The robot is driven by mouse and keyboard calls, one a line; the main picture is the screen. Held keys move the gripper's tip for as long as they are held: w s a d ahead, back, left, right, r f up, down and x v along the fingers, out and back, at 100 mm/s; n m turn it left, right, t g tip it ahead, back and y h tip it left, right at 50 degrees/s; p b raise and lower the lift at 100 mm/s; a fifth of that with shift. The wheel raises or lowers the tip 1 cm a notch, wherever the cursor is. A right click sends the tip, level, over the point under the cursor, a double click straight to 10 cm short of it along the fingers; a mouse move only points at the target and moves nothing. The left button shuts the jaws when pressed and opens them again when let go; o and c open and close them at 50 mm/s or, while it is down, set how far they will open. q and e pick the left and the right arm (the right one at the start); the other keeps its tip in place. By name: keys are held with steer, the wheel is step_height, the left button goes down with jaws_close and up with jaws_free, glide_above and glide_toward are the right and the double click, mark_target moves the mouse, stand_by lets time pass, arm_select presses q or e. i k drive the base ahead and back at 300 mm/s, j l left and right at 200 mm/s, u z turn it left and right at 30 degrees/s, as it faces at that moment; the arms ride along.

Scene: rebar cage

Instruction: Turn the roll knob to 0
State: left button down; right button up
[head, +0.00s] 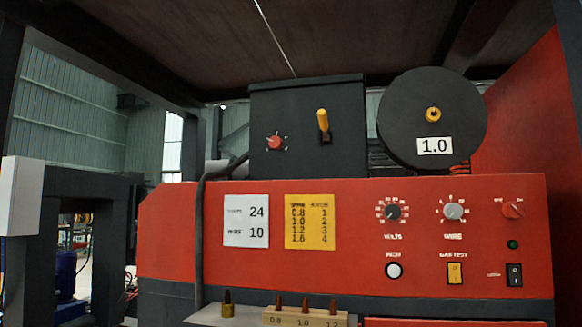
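No control carries a legible "roll" label. A small red knob (274,143) with tick marks around it sits on the front of the dark box (308,104) above the red panel; the marks are too small to read. A yellow-handled lever (323,121) points up to its right. On the red panel (350,270) are a black VOLTS knob (393,212), a grey knob (453,211) with a scale, and a red knob (513,209) at the far right. Neither gripper is in view.
A black spool (433,105) marked 1.0 stands right of the box. A white card (246,221) and a yellow table card (310,222) are on the panel. A wooden holder (304,317) with several pegs stands on a shelf below. A dark cable (199,235) hangs at left.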

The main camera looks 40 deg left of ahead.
mark_target(275, 143)
steer(key=u, duration=1.1)
